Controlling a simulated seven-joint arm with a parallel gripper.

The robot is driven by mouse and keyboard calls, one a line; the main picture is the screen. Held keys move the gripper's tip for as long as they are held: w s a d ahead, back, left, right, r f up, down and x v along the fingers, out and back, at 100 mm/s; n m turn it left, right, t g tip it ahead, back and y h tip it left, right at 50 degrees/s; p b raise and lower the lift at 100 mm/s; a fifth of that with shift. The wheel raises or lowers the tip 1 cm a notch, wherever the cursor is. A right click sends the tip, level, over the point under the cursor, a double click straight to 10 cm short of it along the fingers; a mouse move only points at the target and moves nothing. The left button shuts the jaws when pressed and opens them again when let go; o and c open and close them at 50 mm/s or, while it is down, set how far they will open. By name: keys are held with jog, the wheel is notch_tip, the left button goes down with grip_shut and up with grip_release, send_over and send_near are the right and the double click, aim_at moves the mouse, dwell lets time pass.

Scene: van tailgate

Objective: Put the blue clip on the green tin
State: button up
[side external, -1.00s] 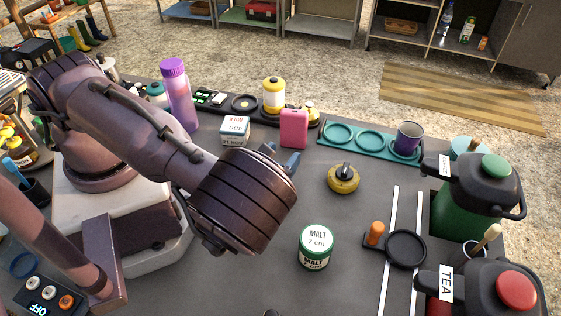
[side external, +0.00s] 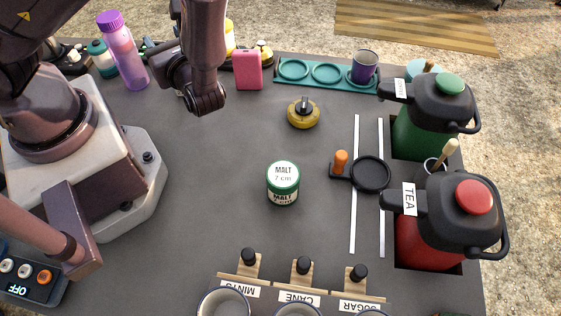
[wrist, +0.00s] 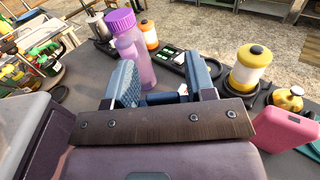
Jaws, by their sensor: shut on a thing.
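The green tin (side external: 283,183), white-labelled "MALT 7 cm" with green bands, stands upright on the grey surface near the middle in the side view. My gripper (wrist: 163,90) shows in the wrist view, its two blue-padded fingers apart with a small dark blue piece, the blue clip (wrist: 165,98), between them. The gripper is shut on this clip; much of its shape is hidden. In the side view my arm hides the fingers and clip, at the back left, well away from the tin.
A pink box (side external: 248,69), a purple bottle (side external: 122,50) and a yellow-lidded jar (wrist: 249,70) stand near the back. Labelled cup stands line the front. Surface left of the tin is clear.

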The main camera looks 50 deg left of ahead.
jog(key=s+d+n+g+h, duration=0.3)
jog(key=s+n+g+h, duration=0.2)
jog(key=n+g+h, duration=0.3)
jog(key=s+d+n+g+h, duration=0.3)
jog(key=s+n+g+h, duration=0.35)
jog(key=n+g, duration=0.3)
jog(key=w+d+r+n+t+h, duration=0.3)
jog(key=d+r+n+t+h, duration=0.15)
jog(key=d+n+h, duration=0.45)
jog(key=w+d+r+n+t+h, duration=0.25)
jog(key=d+n+t+h, duration=0.35)
jog(key=h, duration=0.5)
send_over(286, 183)
jog(key=shift+m+g, duration=0.25)
jog(key=shift+g, duration=0.05)
jog(key=f, duration=0.8)
jog(key=shift+s+a+f, duration=0.2)
jog(key=shift+s+a, duration=0.1)
jog(key=shift+s, duration=0.05)
jog(key=shift+w+d+f, duration=0.3)
jog(key=shift+f, duration=1.75)
jog(key=shift+f, duration=0.1)
